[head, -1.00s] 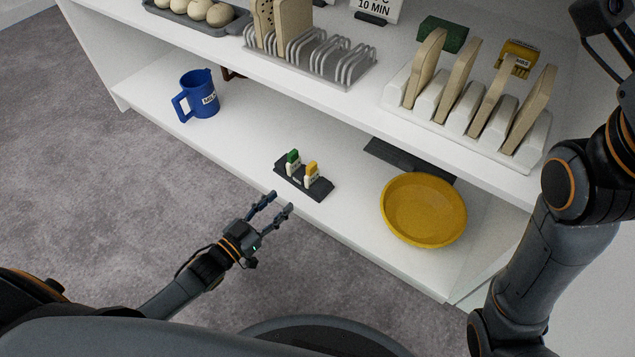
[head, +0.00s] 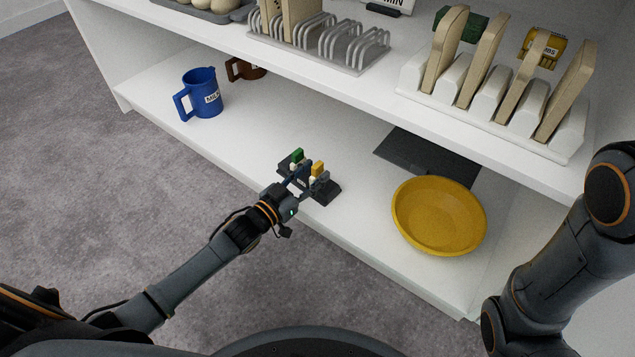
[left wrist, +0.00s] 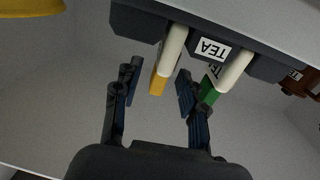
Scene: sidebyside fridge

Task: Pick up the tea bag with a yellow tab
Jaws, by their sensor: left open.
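The tea bag with a yellow tab (head: 317,168) stands in a dark holder (head: 331,194) on the lower white shelf. A tea bag with a green tab (head: 297,156) stands to its left in the same holder. My left gripper (head: 309,177) is open at the holder, partly hiding it. In the left wrist view the yellow tab (left wrist: 160,82) lies between the two fingertips (left wrist: 157,80), with visible gaps. The green tab (left wrist: 209,92) is just outside the right finger there. A white TEA label (left wrist: 212,48) shows on the holder (left wrist: 140,22). My right gripper is out of view.
A blue mug (head: 205,95) and a brown mug (head: 247,69) stand left on the lower shelf. A yellow bowl (head: 438,217) and a dark slab (head: 425,158) are to the right. The upper shelf, with racks (head: 340,50), overhangs behind the holder.

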